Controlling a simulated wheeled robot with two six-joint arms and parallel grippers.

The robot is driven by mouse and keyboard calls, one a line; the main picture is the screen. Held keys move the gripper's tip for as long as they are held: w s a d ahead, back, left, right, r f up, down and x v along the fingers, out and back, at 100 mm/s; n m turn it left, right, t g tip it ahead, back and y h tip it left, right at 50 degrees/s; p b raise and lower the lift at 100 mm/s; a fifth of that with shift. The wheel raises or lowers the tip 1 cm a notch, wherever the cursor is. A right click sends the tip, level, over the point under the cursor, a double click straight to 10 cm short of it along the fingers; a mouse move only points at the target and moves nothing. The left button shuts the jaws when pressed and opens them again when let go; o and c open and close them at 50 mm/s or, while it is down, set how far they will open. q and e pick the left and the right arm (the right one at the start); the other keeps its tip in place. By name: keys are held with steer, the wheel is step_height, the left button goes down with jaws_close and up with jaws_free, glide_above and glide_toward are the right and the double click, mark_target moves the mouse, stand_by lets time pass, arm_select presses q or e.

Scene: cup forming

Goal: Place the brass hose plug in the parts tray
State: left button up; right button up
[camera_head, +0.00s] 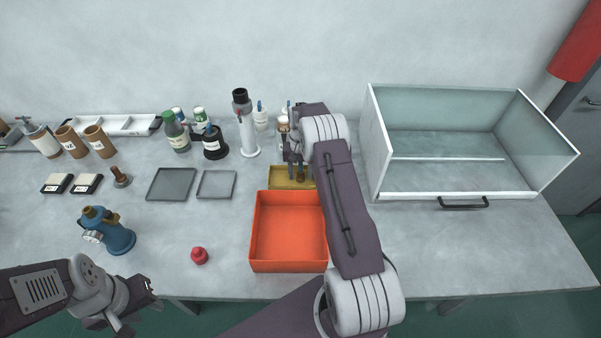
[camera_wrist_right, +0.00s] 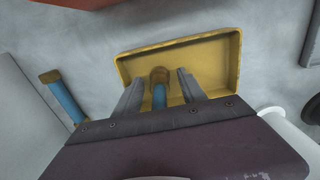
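A plug with a brass-coloured end and a blue shank (camera_wrist_right: 159,79) shows between the fingers of my right gripper (camera_wrist_right: 160,88) in the right wrist view. Bare gaps show on both sides of it, so the fingers look open around it. It is over or in the shallow yellow tray (camera_wrist_right: 222,50), which also shows in the head view (camera_head: 278,184); I cannot tell whether it touches the floor. The brass end shows in the head view (camera_head: 300,176) below my right gripper (camera_head: 297,162). My left gripper (camera_head: 142,307) is open and empty at the front left.
A similar blue, brass-ended piece (camera_wrist_right: 64,98) lies beside the yellow tray, hidden in the head view. An orange bin (camera_head: 256,235) stands in front, a glass case (camera_head: 455,190) right. Bottles (camera_head: 177,137) and a white pipe stand (camera_head: 247,135) are behind. A red knob (camera_head: 199,256) lies front left.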

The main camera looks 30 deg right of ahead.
steer(key=shift+r, duration=0.1)
step_height(320, 180, up, 12)
steer(key=shift+r+b, duration=0.15)
steer(key=shift+b, duration=0.2)
steer(key=s+a+n, duration=0.3)
steer(key=s+a, duration=0.7)
steer(key=a, duration=0.3)
steer(key=s+a+f+n, duration=0.1)
steer(key=s+a, duration=0.1)
steer(key=s, duration=0.5)
steer(key=s+a+f+n+t, duration=0.1)
steer(key=s+a+n, duration=0.1)
steer(key=s, duration=0.5)
steer(key=shift+a, duration=0.4)
